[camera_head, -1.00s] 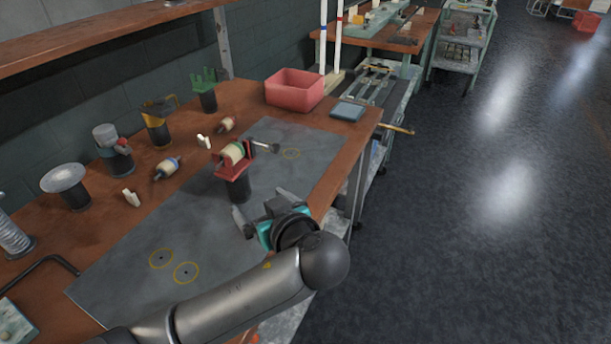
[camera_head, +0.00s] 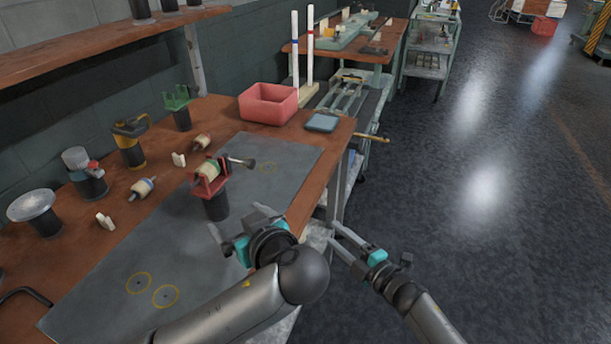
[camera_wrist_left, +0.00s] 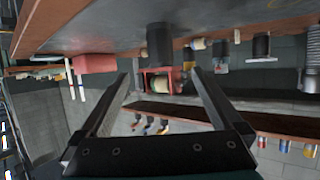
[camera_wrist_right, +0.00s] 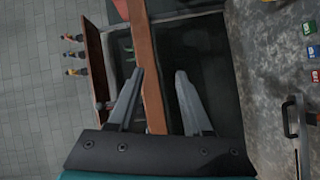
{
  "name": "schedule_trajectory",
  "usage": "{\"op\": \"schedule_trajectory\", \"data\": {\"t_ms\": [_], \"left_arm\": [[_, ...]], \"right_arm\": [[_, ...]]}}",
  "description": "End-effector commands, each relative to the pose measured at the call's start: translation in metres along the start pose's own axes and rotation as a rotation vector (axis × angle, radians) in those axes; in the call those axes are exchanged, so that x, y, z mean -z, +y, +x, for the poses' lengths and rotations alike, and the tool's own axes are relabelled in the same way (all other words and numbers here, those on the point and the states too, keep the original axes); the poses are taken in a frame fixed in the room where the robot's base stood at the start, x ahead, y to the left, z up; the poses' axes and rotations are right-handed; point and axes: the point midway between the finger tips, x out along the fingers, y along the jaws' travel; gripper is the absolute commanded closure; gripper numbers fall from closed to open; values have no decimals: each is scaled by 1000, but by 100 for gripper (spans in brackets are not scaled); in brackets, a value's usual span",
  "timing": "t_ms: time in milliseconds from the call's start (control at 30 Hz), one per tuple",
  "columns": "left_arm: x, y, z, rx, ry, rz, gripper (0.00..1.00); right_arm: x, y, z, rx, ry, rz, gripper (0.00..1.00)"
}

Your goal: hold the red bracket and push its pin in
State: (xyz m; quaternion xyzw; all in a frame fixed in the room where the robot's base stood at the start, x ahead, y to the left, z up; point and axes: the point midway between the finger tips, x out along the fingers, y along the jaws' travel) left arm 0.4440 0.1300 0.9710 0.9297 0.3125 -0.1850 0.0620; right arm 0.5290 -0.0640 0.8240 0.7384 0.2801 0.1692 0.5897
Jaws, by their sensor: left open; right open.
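The red bracket (camera_head: 207,187) stands on a black round post (camera_head: 217,208) on the grey mat. It carries a cream roller (camera_head: 207,169). A pin with a dark head (camera_head: 249,163) sticks out of its right side. My left gripper (camera_head: 239,221) is open and empty, nearer to me than the bracket and apart from it. In the left wrist view, which is upside down, the red bracket (camera_wrist_left: 176,80) appears between the open fingers (camera_wrist_left: 160,75), beyond them. My right gripper (camera_head: 337,239) is open and empty, off the table's right edge; it also shows in the right wrist view (camera_wrist_right: 160,73).
Several black posts with other holders, such as the green one (camera_head: 177,98), line the wall side. Loose rollers (camera_head: 142,188) lie near them. A red bin (camera_head: 268,103) and a blue-grey tray (camera_head: 322,122) are at the far end. The mat's front (camera_head: 90,300) is clear.

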Motion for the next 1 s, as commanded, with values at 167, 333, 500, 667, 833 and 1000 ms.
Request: {"op": "schedule_trajectory", "data": {"t_ms": [167,333,500,667,833,1000], "left_arm": [[0,0,0,0,0,0,0],[0,0,0,0,0,0,0],[0,0,0,0,0,0,0],[0,0,1,0,0,1,0],[1,0,15,3,3,2,0],[1,-1,45,5,5,3,0]], "right_arm": [[43,90,32,-109,260,-380,50],[81,141,40,-169,461,-696,50],[97,158,39,-187,554,-850,50],[100,160,39,-189,573,-879,50],[100,160,39,-189,571,-875,50],[100,160,39,-189,569,-873,50]]}}
